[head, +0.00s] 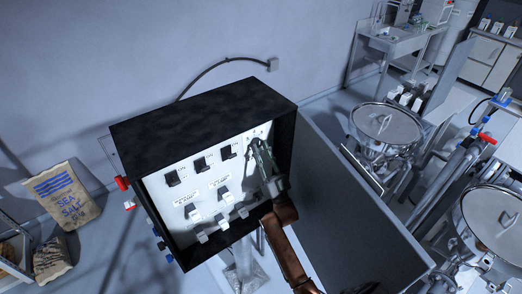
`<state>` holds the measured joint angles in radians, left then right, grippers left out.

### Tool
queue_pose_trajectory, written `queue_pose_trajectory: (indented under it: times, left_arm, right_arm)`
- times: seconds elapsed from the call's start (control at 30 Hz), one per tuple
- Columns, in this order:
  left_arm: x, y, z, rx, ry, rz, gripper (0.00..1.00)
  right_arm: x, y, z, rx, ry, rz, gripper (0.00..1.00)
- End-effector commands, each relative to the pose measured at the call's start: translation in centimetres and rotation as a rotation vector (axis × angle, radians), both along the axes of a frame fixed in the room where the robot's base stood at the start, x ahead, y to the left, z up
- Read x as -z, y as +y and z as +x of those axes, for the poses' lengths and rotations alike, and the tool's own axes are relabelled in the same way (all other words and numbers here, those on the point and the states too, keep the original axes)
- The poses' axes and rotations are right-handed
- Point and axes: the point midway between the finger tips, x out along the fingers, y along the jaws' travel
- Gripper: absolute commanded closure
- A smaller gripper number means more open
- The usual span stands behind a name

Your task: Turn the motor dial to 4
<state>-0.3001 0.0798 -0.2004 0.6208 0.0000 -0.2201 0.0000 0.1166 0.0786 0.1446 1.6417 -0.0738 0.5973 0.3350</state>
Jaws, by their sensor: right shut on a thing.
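The open black control box (200,115) stands in the middle of the head view, with a white panel (182,208) of switches inside. My right gripper (256,148) reaches in from the lower right to the panel's upper right corner. It is shut on the motor dial there, just below small printed scale marks. The gripper's fingers hide the dial, so its pointer and setting cannot be read. My left gripper is not in view.
Several black switches (200,164) sit left of my right gripper, with white-based ones below. The box's open door (345,215) stands close to the right of my arm. A red knob (122,183) sticks out on the left side.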

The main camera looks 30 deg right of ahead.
Motion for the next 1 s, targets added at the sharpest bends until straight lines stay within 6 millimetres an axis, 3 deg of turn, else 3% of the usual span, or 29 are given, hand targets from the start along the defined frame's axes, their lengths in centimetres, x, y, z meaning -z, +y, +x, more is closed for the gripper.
queue_pose_trajectory:
  times: [0.27,0.73,0.77,1.0]
  left_arm:
    - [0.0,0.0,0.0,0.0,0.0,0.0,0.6]
    - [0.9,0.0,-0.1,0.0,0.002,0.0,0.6]
    - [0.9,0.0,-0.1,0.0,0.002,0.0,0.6]
    - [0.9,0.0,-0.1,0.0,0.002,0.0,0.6]
  right_arm:
    - [0.0,0.0,0.0,-0.001,0.0,-0.001,0.99]
    - [0.0,0.0,0.0,-0.002,-0.004,-0.049,1.0]
    - [0.0,0.0,0.0,-0.002,-0.004,-0.049,0.75]
    - [0.0,0.0,0.0,-0.001,-0.004,-0.049,0.58]
